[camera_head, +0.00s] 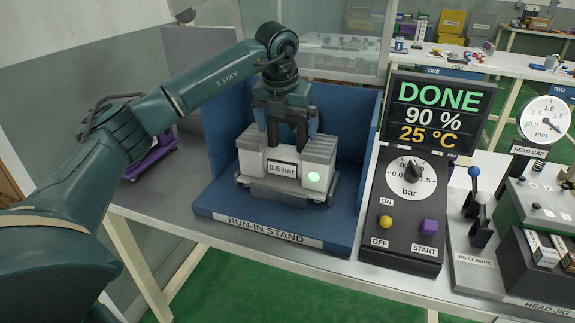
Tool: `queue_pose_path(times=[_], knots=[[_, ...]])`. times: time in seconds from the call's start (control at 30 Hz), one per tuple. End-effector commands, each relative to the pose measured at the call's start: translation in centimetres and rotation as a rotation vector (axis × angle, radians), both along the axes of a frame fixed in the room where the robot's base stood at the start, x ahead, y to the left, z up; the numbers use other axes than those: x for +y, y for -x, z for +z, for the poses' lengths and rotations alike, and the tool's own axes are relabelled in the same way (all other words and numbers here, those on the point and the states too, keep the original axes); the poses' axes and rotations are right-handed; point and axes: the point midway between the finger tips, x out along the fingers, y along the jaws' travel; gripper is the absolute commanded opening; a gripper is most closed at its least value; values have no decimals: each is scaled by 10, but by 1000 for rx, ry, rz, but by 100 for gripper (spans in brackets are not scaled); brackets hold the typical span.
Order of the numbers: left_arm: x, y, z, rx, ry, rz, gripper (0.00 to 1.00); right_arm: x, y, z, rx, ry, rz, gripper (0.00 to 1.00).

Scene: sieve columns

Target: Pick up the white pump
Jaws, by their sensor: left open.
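The white pump (318,176) sits in the blue run-in stand (350,244). It is a white and grey block with a "0.5 bar" label and a lit green dot on its front, resting on a dark base plate. My left gripper (287,140) points down over the middle of the pump, with its fingers at the pump's dark central part. It is open, one finger on each side. Whether the fingers touch the pump cannot be told. My right gripper is not in view.
The stand has blue walls behind and beside the pump. A head jig (497,277) stands further right. A purple-based object (152,160) is at left.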

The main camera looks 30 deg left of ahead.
Motion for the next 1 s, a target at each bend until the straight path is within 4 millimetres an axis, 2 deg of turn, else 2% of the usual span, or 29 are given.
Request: queue_pose_path(times=[0.2, 1.0], knots=[[0, 0, 0, 0, 1, -1, 98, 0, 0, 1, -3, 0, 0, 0], [0, 0, 1, -1, 0, -1, 33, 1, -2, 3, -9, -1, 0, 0]])
